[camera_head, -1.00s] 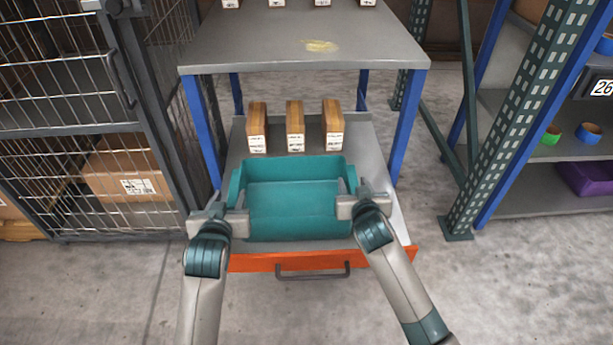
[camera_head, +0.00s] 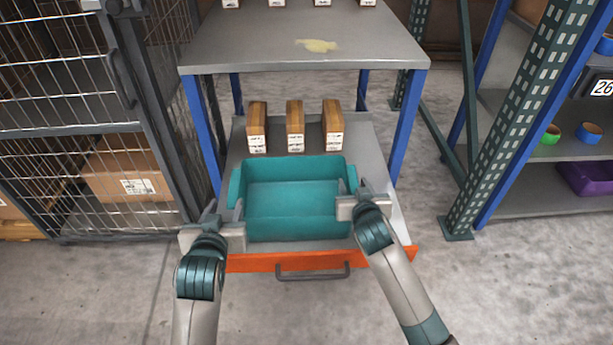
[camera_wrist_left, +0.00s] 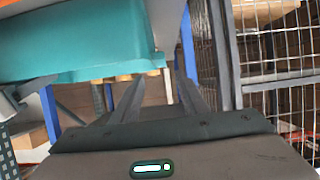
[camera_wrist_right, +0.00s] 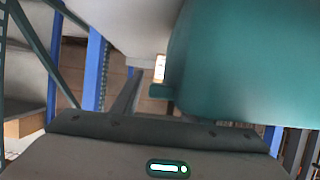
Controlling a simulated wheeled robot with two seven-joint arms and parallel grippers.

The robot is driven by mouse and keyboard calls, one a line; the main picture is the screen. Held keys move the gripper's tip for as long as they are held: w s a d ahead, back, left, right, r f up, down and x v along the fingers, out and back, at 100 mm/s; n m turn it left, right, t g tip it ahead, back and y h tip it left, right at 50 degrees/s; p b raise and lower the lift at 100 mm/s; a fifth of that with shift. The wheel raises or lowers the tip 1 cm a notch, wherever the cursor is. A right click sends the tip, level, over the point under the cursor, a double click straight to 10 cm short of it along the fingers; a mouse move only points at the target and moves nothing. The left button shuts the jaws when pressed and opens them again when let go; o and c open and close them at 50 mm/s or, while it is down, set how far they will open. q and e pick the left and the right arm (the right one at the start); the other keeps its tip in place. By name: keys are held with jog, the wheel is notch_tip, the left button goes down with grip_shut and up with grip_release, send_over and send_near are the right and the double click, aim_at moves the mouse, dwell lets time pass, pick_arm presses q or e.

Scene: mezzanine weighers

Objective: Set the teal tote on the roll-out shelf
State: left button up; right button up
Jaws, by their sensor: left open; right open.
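The teal tote (camera_head: 295,200) sits upright and empty on the pulled-out grey roll-out shelf (camera_head: 376,160), near its orange front edge. My left gripper (camera_head: 224,207) is open at the tote's left side. In the left wrist view nothing lies between its fingers (camera_wrist_left: 160,92), and the tote (camera_wrist_left: 80,40) is to one side. My right gripper (camera_head: 353,187) is open at the tote's right end, with its fingers close about the end handle. In the right wrist view the tote (camera_wrist_right: 245,65) hides one finger, so contact cannot be told.
Several brown boxes (camera_head: 295,125) stand in a row behind the tote. The fixed upper shelf (camera_head: 300,45) overhangs the back. A wire cage (camera_head: 85,130) is at left. A green rack post (camera_head: 515,120) is at right.

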jog(key=v, duration=1.1)
jog(key=shift+s, duration=0.2)
jog(key=shift+r, duration=0.15)
jog(key=shift+a, duration=0.1)
